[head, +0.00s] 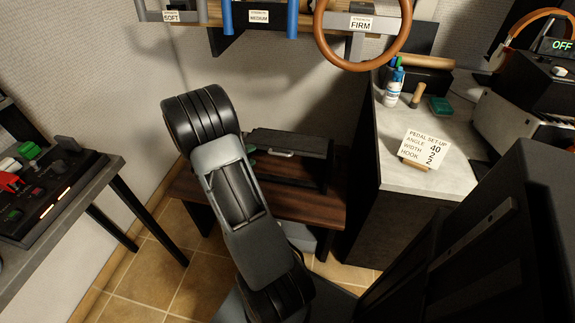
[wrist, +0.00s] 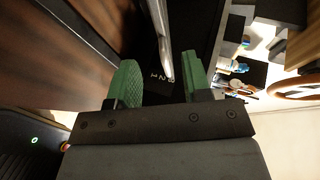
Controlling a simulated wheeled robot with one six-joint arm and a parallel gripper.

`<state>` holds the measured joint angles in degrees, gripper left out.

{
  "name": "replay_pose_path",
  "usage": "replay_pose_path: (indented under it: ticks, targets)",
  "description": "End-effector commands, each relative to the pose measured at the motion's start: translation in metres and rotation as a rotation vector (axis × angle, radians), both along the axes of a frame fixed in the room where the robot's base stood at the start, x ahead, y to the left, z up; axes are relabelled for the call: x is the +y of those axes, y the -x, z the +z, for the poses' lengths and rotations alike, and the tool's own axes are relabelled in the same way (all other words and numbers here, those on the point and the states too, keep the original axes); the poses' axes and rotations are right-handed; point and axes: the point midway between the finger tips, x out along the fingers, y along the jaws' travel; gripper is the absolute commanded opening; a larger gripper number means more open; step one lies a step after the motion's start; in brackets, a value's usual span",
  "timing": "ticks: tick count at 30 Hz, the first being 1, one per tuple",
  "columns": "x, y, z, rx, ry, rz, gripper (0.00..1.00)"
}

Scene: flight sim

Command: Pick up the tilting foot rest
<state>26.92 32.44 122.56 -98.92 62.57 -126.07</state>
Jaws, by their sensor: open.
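The tilting foot rest (head: 305,145) looks like a dark, low unit with a silver bar handle (head: 281,153) on its near side. It stands on a brown wooden bench (head: 310,208). My arm hides its left part. In the wrist view my gripper (wrist: 160,65) is open, with its two green fingers apart. The silver handle (wrist: 161,38) runs into the gap between them, with a dark face bearing small white numerals behind it. I cannot tell whether either finger touches the handle. In the head view only a bit of green finger shows beside my arm.
A counter (head: 440,165) stands close on the right, with a pedal set-up card (head: 426,150), bottles and a green block. A control desk (head: 60,200) is at the left. A rack with a brown steering wheel (head: 362,66) hangs above. Tiled floor shows at lower left.

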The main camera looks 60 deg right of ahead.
Motion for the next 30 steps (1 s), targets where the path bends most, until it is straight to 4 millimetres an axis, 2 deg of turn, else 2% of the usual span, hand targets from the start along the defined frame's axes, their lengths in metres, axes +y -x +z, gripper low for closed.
replay_pose_path:
  ticks: [6,16,24,30]
  targets:
    - [-0.034,0.005,-0.015,-0.002,0.0,-0.003,0.45]
    - [-0.054,0.007,-0.022,-0.004,0.0,-0.003,0.45]
    - [-0.087,0.011,-0.036,-0.005,0.0,-0.005,0.45]
    - [-0.098,0.012,-0.039,-0.004,-0.001,-0.002,0.45]
